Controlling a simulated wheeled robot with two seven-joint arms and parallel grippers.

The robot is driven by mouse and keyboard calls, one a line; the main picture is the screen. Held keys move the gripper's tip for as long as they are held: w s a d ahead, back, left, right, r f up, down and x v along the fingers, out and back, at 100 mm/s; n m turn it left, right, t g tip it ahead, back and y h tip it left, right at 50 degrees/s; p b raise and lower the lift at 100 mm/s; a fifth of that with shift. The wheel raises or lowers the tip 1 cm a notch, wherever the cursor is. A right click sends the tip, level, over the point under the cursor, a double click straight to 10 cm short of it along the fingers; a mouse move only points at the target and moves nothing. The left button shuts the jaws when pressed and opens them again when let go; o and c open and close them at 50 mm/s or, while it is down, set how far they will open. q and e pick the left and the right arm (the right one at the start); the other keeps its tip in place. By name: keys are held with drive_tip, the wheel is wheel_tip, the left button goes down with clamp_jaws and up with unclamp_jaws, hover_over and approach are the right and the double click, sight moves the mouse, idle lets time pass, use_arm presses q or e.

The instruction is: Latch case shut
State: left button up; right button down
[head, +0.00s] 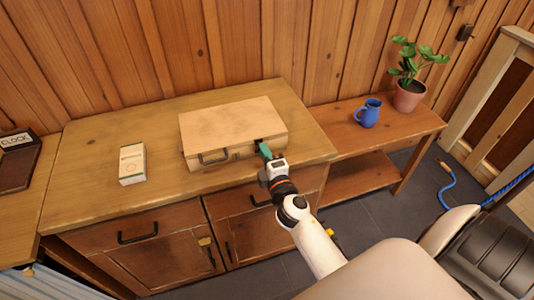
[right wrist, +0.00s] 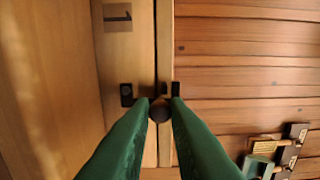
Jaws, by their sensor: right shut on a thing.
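The wooden case (head: 232,127) lies on the cabinet top with its lid down, or nearly so; I cannot tell whether a thin gap is left. A dark handle (head: 212,157) is on its front. My right gripper (head: 265,151) is at the right part of the case's front. In the right wrist view its green fingers are shut on a dark round knob (right wrist: 159,112) at the case's seam. Dark latch fittings (right wrist: 126,95) sit beside the fingertips. My left gripper is not in view.
A small white box (head: 132,164) stands left of the case on the cabinet top (head: 85,150). A blue mug (head: 368,113) and a potted plant (head: 408,95) stand on the lower shelf table at right. The wood-plank wall is behind the case.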

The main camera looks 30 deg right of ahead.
idle(0.3)
drive_tip(key=c, duration=1.4)
unclamp_jaws()
drive_tip(key=b+v, duration=0.3)
drive_tip(key=v, duration=0.9)
